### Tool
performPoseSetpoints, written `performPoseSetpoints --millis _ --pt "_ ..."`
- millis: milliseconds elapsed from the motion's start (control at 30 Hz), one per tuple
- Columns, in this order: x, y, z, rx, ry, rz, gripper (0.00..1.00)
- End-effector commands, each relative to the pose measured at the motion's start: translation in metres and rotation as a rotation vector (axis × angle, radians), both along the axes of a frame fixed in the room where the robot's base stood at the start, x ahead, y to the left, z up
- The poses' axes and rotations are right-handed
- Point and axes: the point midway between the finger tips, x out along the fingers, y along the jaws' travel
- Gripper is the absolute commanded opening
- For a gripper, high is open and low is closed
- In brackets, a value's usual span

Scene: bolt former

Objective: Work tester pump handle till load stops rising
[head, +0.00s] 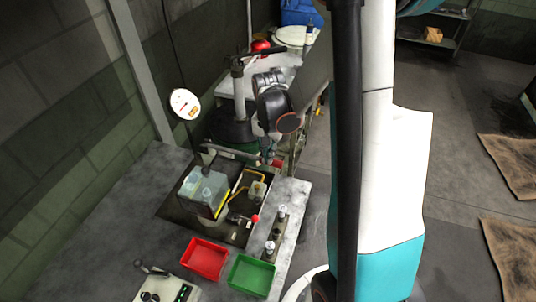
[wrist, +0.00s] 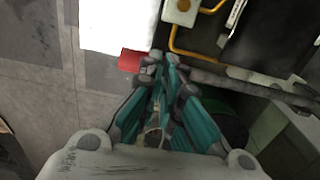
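The pump handle (head: 232,152) is a grey bar running beside the tester, with a red end by my gripper. The bar (wrist: 245,75) also crosses the wrist view, with the red end (wrist: 131,60) left of my fingertips. My gripper (head: 268,158) is shut on the handle close to that red end; its fingers (wrist: 158,60) lie close together, hiding the bar between them. The tester's round white dial (head: 185,103) stands on a post; its reading is too small to tell. A clear guard box (head: 203,190) stands on the tester.
A red tray (head: 205,259) and a green tray (head: 251,275) lie at the bench front. A small control box (head: 166,290) is at front left. A pale ledge (head: 290,215) with metal parts borders the tester's right. Open floor lies to the right, with brown mats (head: 512,160).

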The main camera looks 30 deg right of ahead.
Motion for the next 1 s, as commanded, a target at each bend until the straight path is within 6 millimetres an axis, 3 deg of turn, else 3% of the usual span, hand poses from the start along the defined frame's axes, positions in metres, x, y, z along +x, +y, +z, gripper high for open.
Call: performPoseSetpoints --millis 33,700,1000 --pt "0.000 -0.001 0.010 0.000 -0.002 -0.002 0.00" --pt "-0.002 -0.002 0.082 -0.003 0.002 -0.004 0.00" --pt "0.000 -0.001 0.088 0.000 -0.001 -0.002 0.00"
